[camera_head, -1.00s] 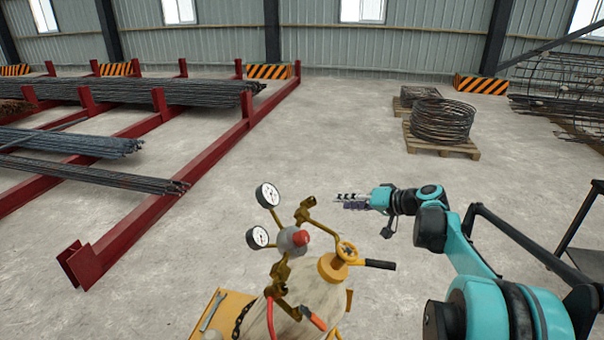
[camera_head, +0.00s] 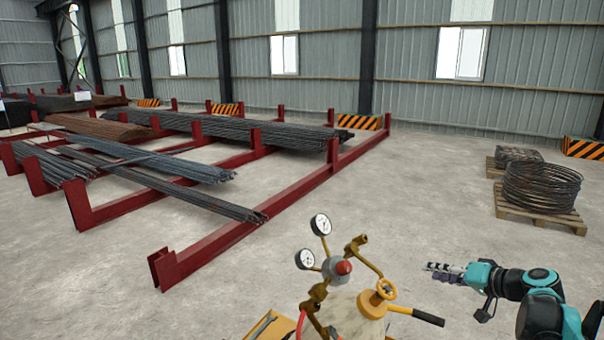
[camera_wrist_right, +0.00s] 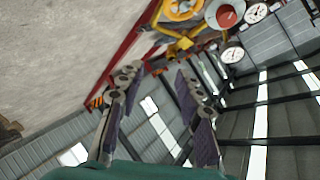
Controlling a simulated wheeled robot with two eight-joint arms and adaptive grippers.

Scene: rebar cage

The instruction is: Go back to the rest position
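My right gripper (camera_head: 446,271) is at the right of the head view, to the right of the gas cylinder cart. In the right wrist view (camera_wrist_right: 160,105) its two fingers stand apart with nothing between them. The cart's yellow valve and cylinder top (camera_head: 365,305) are at the bottom middle of the head view, with two round gauges (camera_head: 320,224) and a red knob. The gripper is apart from the cart's handle (camera_head: 428,317). The valve and gauges (camera_wrist_right: 232,54) also show at the top of the right wrist view. My left gripper is not in view.
Red steel racks (camera_head: 215,250) with bundles of rebar (camera_head: 265,132) fill the left and middle. A pallet (camera_head: 540,216) with coiled wire (camera_head: 541,187) stands at the right. Striped barriers (camera_head: 360,121) line the back wall. The concrete floor between racks and pallet is clear.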

